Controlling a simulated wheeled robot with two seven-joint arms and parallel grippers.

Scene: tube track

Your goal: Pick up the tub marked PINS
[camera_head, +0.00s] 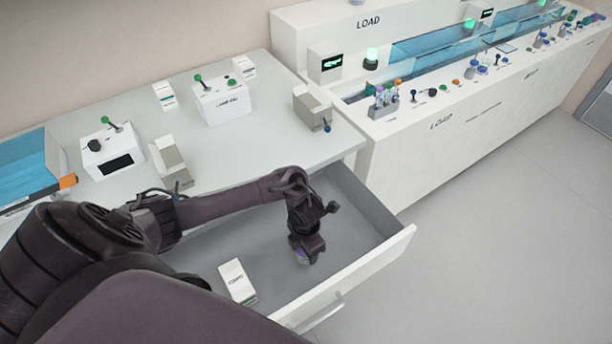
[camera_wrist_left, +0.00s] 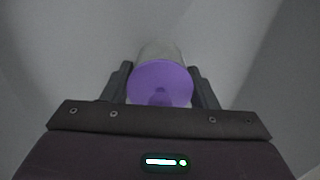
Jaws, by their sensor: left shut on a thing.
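A tub with a purple lid (camera_wrist_left: 160,84) and a pale, see-through body shows in the left wrist view, between the two dark fingers of my left gripper (camera_wrist_left: 162,90). The fingers are shut on its sides. No marking on the tub is readable from here. My right gripper is not in view.
A small white box with dark lettering (camera_head: 237,281) lies in the drawer, left of my left gripper. The table (camera_head: 240,150) behind holds several boxes and lever units. A long white LOAD station (camera_head: 430,150) stands to the right, with clear floor before it.

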